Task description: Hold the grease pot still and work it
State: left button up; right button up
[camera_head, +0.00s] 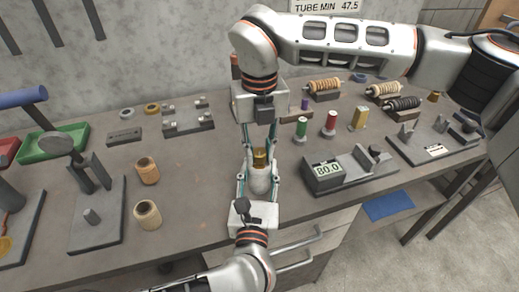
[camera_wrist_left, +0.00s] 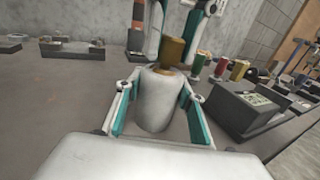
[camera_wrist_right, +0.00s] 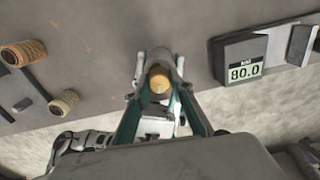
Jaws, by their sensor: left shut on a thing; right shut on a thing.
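The grease pot is a pale grey-white rounded body (camera_head: 260,182) with a brass plunger (camera_head: 259,158) standing out of its top. It stands upright near the table's front edge. My left gripper (camera_head: 259,187) comes from the front, with its fingers on both sides of the pot body (camera_wrist_left: 155,103). My right gripper (camera_head: 258,153) points down from above and is shut on the brass plunger (camera_wrist_left: 172,52). In the right wrist view the plunger's round top (camera_wrist_right: 159,83) shows between its fingers; the pot body below is mostly hidden.
A grey gauge block reading 80.0 (camera_head: 325,174) stands close on the right. Two tan spools (camera_head: 147,214) and a dark stand (camera_head: 97,206) are to the left. Threaded spools (camera_head: 331,122) and a metal fixture (camera_head: 189,122) stand behind. Drawers (camera_head: 310,245) lie below the front edge.

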aim_at(259, 152)
jog(key=o, duration=1.1)
notch_tip(259, 152, up, 12)
pick_arm(q)
jog(key=o, duration=1.4)
